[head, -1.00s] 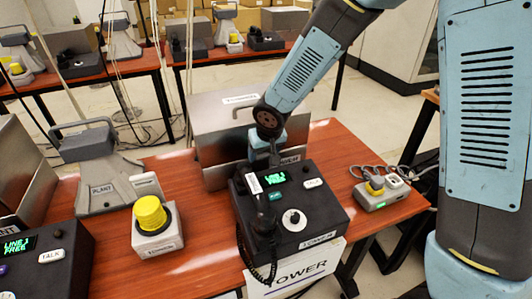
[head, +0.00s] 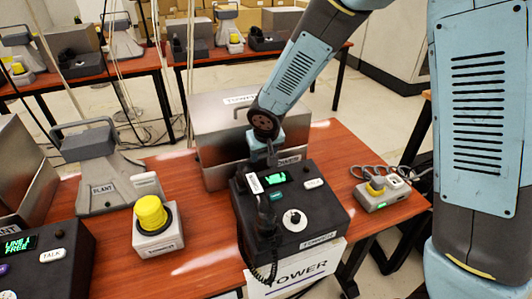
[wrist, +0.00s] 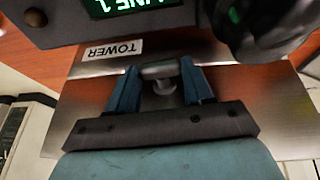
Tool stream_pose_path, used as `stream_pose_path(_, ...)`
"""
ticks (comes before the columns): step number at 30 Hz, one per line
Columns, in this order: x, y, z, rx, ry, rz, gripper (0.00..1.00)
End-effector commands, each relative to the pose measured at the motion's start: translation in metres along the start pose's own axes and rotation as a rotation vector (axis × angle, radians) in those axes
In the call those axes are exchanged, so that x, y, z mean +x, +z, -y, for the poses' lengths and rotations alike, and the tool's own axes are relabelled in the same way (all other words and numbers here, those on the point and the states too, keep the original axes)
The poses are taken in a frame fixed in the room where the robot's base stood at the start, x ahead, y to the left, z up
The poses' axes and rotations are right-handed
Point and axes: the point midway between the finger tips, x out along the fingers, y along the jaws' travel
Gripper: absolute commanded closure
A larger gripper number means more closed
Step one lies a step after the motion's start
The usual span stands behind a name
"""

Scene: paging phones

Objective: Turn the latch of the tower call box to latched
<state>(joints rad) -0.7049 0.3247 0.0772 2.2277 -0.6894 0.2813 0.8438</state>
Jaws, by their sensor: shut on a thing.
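The tower call box is the silver metal case (head: 222,130) behind the dark tower desk phone (head: 310,215). Its brushed front (wrist: 250,95) with a TOWER label fills the middle of the wrist view. The latch is a small grey metal handle (wrist: 160,70) on that front; it lies roughly crosswise in the wrist view. My gripper (wrist: 160,84) has its two blue fingers on either side of the latch and is shut on it. In the head view my gripper (head: 268,158) is at the case front, just behind the phone, and the latch is hidden there.
The phone's handset (head: 266,215) stands close in front of my gripper. A yellow-topped beacon (head: 151,214) and a grey PLANT horn (head: 100,170) are to the left. Bare tabletop lies between.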

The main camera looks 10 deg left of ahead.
Motion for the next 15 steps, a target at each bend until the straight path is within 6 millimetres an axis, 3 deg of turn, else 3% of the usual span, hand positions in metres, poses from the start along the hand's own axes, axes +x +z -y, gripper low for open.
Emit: stream_pose_path(15,0.0026,0.0051,0.0019,-0.054,0.13,0.012,0.79)
